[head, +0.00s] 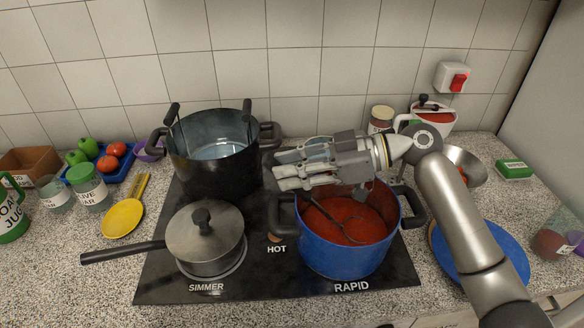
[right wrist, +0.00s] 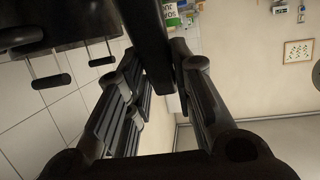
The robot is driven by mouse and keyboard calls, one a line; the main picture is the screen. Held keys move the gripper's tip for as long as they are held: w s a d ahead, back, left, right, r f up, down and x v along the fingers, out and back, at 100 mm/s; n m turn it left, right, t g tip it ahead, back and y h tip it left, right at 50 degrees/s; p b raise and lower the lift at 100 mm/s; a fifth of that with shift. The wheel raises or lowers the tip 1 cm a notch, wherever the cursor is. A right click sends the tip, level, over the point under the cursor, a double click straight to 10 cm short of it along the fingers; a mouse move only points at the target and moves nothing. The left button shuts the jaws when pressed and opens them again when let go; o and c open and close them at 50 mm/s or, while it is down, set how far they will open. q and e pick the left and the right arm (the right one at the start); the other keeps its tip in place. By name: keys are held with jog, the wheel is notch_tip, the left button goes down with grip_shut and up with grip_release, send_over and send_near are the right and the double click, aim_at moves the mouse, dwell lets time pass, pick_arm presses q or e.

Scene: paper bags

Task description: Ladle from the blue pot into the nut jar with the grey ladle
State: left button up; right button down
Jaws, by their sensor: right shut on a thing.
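The blue pot (head: 345,262) stands on the RAPID side of the hob and holds red sauce. My right gripper (head: 284,170) is above its left rim, fingers pointing left, shut on what appears to be the grey ladle's handle. A dark bar, likely that handle (right wrist: 147,42), runs between the fingers in the right wrist view. The ladle's thin lower part (head: 345,232) reaches into the sauce; its bowl is not clear. I cannot read a nut label on any jar. A lidded jar (head: 382,120) stands behind the blue pot. My left gripper is not in view.
A black pot (head: 215,170) with two upright dark handles stands behind a lidded grey saucepan (head: 205,236). A blue plate (head: 500,250) lies under my right arm. A labelled jar (head: 558,238) is at far right.

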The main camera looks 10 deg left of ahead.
jog(key=shift+r, duration=0.1)
jog(key=shift+h, duration=0.4)
jog(key=r+p, duration=0.2)
jog(key=a+r+p, duration=0.1)
jog(key=r+p, duration=0.1)
jog(key=shift+s+a+r, duration=0.1)
jog(key=shift+r, duration=0.25)
notch_tip(320, 180, up, 8)
jog(key=a+h+p, duration=0.1)
jog(key=a+p, duration=0.1)
jog(key=p, duration=0.5)
jog(key=shift+s+a+h, duration=0.15)
jog(key=shift+s+h, duration=0.1)
jog(key=shift+h, duration=0.05)
dwell(1.9)
jog(key=shift+w, duration=0.1)
